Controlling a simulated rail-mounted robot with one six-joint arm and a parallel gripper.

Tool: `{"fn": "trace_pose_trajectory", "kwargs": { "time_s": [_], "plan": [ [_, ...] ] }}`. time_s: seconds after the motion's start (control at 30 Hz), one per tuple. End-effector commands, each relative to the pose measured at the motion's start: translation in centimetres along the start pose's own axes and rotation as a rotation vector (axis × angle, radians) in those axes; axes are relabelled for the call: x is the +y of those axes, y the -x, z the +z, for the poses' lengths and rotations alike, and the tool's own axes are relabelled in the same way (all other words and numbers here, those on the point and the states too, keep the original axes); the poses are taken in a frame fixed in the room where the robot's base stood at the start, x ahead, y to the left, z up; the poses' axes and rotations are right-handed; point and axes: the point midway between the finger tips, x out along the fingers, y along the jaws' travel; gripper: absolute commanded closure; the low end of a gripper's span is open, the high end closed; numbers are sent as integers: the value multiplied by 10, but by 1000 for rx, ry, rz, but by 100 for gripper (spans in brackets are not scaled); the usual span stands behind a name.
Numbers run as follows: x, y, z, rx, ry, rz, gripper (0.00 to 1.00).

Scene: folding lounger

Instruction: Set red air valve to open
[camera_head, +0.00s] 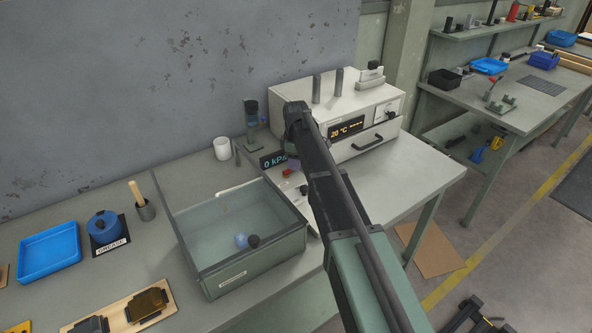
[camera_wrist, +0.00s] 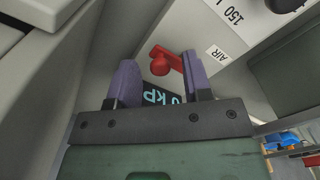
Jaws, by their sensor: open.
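In the head view a bit of red (camera_head: 290,172) shows beside the pressure display. My gripper (camera_wrist: 160,62) is open, its two purple fingers on either side of the handle in the picture. The right finger looks close to the handle's arm; I cannot tell whether they touch. In the head view my gripper (camera_head: 294,160) is partly hidden by my arm. A label reading AIR (camera_wrist: 216,53) is right of the handle.
The pressure display (camera_head: 272,161) reads 0 kPa.

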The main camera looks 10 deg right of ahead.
Motion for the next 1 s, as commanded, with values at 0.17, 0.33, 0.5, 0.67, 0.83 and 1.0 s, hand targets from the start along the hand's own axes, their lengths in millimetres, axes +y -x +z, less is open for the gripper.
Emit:
{"fn": "trace_pose_trajectory", "kwargs": {
  "time_s": [0.17, 0.33, 0.5, 0.67, 0.83, 1.0],
  "plan": [
    [0, 1, 0, 0, 0, 0, 55],
    [0, 1, 0, 0, 0, 0, 76],
    [0, 1, 0, 0, 0, 0, 100],
    [0, 1, 0, 0, -5, 0, 100],
    [-1, 1, 1, 0, -38, 0, 100],
    [-4, 1, 4, 0, -117, 0, 100]
  ]
}}
